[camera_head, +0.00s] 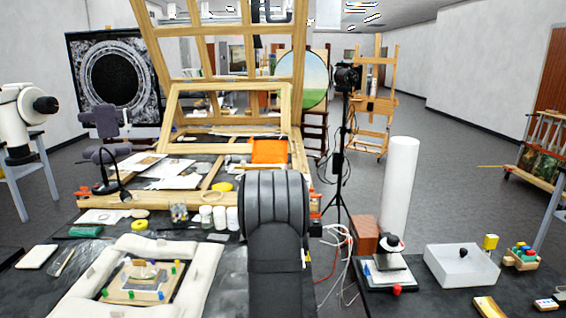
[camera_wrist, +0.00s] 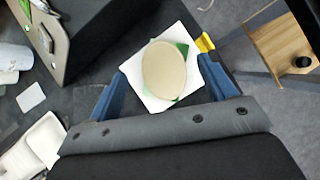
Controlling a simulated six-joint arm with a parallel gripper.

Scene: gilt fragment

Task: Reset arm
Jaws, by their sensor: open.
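In the wrist view my gripper (camera_wrist: 162,71) is open, its two blue fingers spread apart. A beige oval piece (camera_wrist: 165,70) on a white square sheet (camera_wrist: 153,101) with green patches shows between and beyond the fingers. No finger visibly grips it, and I cannot tell its distance from them. In the head view my dark arm rises in the middle and my fingers are not visible. A small fragment (camera_head: 143,273) on a wooden board with colored pegs lies inside a ring of white padding (camera_head: 203,262) at the front left.
A white box (camera_head: 460,268) with a black knob, a small press-like stand (camera_head: 390,272) and a white roll (camera_head: 400,185) stand at the right. White jars (camera_head: 219,218) sit close left of my arm. A tall wooden frame (camera_head: 298,60) rises behind. Loose cables (camera_head: 337,240) hang right of my arm.

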